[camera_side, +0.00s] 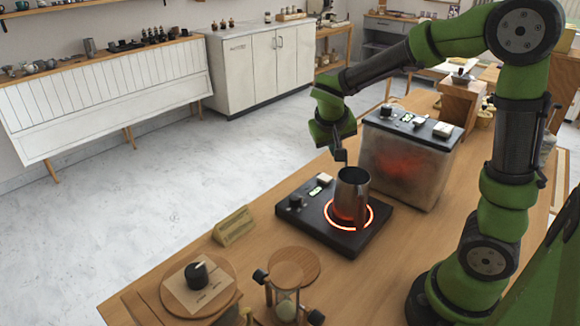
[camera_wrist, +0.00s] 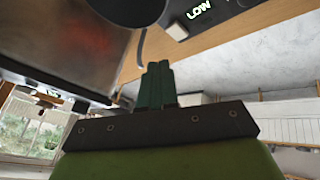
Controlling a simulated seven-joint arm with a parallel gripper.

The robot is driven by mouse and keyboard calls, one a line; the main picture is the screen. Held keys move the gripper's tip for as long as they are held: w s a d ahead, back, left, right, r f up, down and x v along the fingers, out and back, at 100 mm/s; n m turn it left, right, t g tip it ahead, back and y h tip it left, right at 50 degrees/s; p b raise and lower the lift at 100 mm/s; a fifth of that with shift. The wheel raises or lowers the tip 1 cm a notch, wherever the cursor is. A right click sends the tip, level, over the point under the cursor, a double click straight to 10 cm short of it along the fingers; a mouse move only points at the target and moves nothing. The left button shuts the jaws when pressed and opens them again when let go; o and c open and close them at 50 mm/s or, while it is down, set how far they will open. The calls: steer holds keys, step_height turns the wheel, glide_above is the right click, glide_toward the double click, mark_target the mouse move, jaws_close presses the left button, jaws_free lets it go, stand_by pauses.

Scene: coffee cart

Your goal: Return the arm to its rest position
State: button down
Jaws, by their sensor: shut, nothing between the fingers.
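My gripper (camera_side: 341,156) is at the end of the green arm, in the air just above and behind the metal pot in the side view. In the wrist view its fingers (camera_wrist: 157,75) are together with nothing between them. The metal pot (camera_side: 352,190) stands upright on a black hot plate (camera_side: 315,222) whose ring glows orange-red around the pot's base. In the wrist view the dark round shape at the top edge looks like part of the pot (camera_wrist: 128,8), and a lit display (camera_wrist: 199,10) reads "LOW".
A metal box machine (camera_side: 405,165) with a dark top and a reddish glow stands close to the right of my gripper. Bare tabletop (camera_side: 400,240) lies right of the hot plate.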

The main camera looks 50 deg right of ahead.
steer(key=s+a+r+n+t+y, duration=0.1)
steer(key=s+a+r+t+y, duration=0.1)
steer(key=s+a+r+y, duration=0.2)
steer(key=s+a+r+n+t+y, duration=0.1)
steer(key=s+a+r+t+y, duration=0.1)
steer(key=s+a, duration=0.7)
steer(key=shift+s+a+r+n+t+y, duration=0.2)
steer(key=shift+a+r+n+t+y, duration=0.2)
steer(key=shift+a+r+y, duration=0.5)
